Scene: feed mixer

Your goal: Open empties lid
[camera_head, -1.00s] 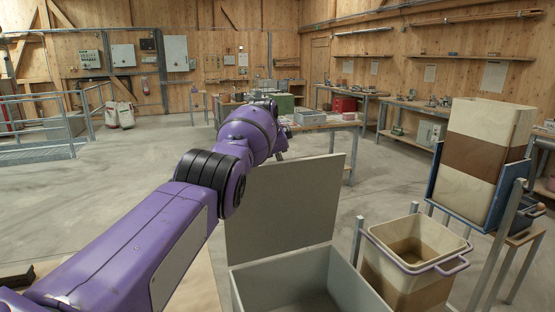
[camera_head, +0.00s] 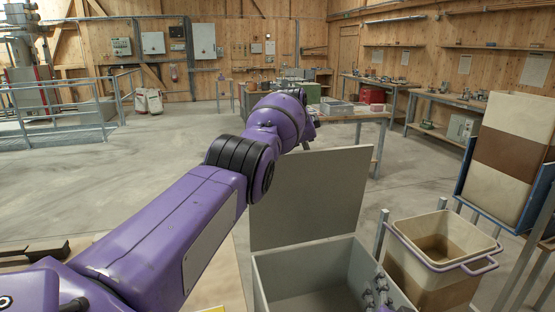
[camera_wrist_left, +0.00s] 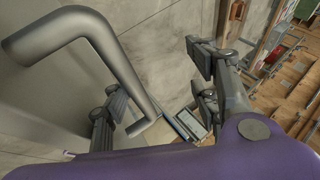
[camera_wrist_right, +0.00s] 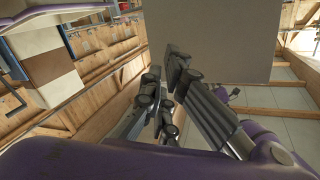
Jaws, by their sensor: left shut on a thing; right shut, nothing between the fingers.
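The grey box (camera_head: 275,287) stands low in front of me in the head view, its inside visible. Its flat grey lid (camera_head: 305,195) stands raised at the back edge, clear of the opening. My left arm reaches past the lid's left side; its hand is hidden in the head view. In the left wrist view, my left gripper (camera_wrist_left: 160,95) is shut on a bent grey handle (camera_wrist_left: 100,45) beside a grey surface. My right gripper (camera_head: 375,292) is shut and empty over the box's right part. It also shows in the right wrist view (camera_wrist_right: 172,78), with the lid beyond it.
A cream bin with purple handles (camera_head: 435,250) stands close to the box's right. A tall cream and brown container (camera_head: 515,150) in a blue frame is behind it. Workbenches (camera_head: 345,118) stand further back. The open floor (camera_head: 130,190) to the left is clear.

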